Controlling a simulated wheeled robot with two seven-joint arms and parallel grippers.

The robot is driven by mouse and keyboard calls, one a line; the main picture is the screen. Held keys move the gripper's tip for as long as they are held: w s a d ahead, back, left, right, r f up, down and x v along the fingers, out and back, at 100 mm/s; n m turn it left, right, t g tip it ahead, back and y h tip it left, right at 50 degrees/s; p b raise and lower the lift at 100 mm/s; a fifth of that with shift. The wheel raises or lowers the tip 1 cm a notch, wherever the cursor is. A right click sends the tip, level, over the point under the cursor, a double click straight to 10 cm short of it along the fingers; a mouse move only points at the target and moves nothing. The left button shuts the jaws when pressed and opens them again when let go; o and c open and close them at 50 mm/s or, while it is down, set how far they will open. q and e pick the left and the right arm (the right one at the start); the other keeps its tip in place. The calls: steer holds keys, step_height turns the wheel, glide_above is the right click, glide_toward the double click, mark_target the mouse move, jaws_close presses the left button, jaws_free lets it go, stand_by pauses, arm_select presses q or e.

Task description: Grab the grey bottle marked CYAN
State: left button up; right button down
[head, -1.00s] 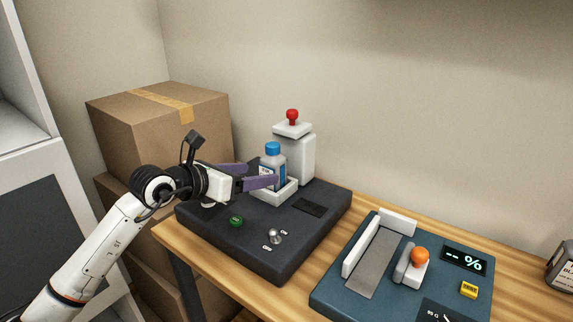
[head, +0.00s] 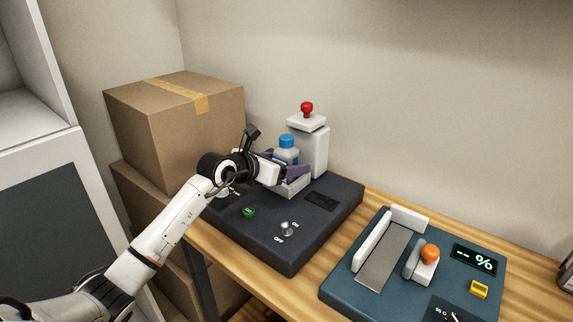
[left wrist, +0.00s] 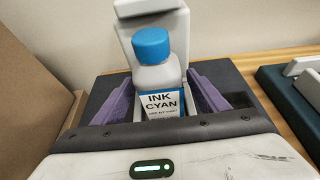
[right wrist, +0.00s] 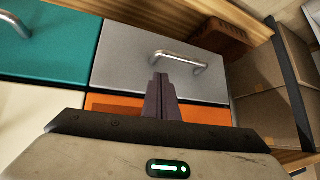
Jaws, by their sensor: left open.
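The grey bottle with a blue cap (head: 287,146) stands upright in a white holder (head: 292,187) on the dark machine. In the left wrist view the bottle (left wrist: 158,78) shows a label reading INK CYAN. My left gripper (head: 285,170) is open, with one purple finger on each side of the bottle. In the left wrist view (left wrist: 160,100) gaps show between the fingers and the bottle. My right gripper (right wrist: 161,95) shows only in the right wrist view, its fingers together and empty, in front of a grey drawer (right wrist: 155,65).
A white dispenser with a red knob (head: 307,107) stands right behind the bottle. The dark base (head: 270,235) has a green button and a switch. A blue-green device (head: 400,285) lies to the right. Cardboard boxes (head: 175,120) stand at the left.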

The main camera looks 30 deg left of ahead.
arm_select(q)
steer(key=c, duration=1.5)
steer(key=shift+r, duration=0.15)
steer(key=shift+c, duration=0.7)
